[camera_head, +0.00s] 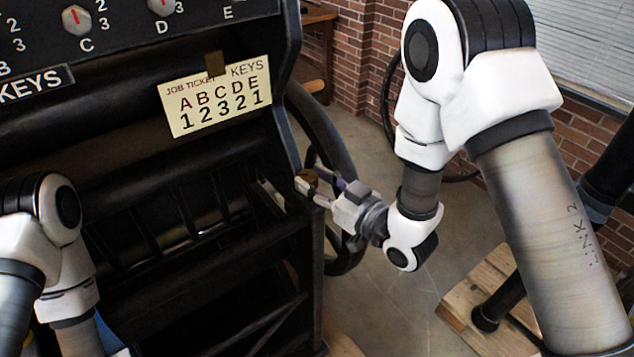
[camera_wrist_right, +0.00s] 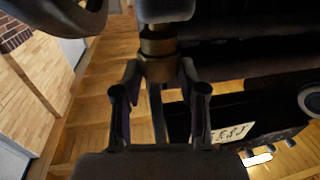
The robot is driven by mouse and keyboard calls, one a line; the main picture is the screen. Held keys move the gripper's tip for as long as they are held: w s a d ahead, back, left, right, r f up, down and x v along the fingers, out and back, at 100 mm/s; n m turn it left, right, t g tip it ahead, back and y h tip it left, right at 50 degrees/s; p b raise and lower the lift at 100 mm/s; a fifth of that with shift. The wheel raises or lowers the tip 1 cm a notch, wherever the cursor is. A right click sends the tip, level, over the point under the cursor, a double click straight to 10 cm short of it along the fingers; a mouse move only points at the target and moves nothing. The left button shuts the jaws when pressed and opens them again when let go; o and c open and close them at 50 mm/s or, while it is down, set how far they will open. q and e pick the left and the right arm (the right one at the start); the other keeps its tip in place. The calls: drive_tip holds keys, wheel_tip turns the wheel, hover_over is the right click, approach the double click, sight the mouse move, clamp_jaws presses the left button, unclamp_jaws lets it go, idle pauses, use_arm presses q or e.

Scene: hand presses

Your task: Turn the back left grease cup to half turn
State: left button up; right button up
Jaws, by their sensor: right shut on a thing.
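A brass grease cup (camera_head: 306,179) sits at the right side of the black press frame in the head view. In the right wrist view the same brass cup (camera_wrist_right: 158,48) is a short cylinder under a dark fitting. My right gripper (camera_head: 315,185) reaches it from the right and is shut on it. In the wrist view the two fingers of my right gripper (camera_wrist_right: 160,73) stand on either side of the cup. I cannot tell which cup of the press this is, nor read its turn. My left gripper is out of view; only its arm shows at lower left.
The black press (camera_head: 120,190) fills the left half, with a job ticket (camera_head: 217,95) and lettered dials (camera_head: 76,20) above. A dark wheel (camera_head: 335,150) stands close behind my right gripper. A wooden pallet (camera_head: 480,300) lies on the floor at right.

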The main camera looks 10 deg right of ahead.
sight(300, 128)
drive_tip(key=shift+s+a+m+t+h, duration=0.1)
drive_tip(key=shift+a+m+t+h, duration=0.1)
drive_tip(key=shift+m+t+h, duration=0.7)
drive_tip(key=shift+h, duration=0.4)
drive_tip(key=o, duration=1.1)
drive_tip(key=shift+f, duration=0.1)
wheel_tip(300, 128, up, 10)
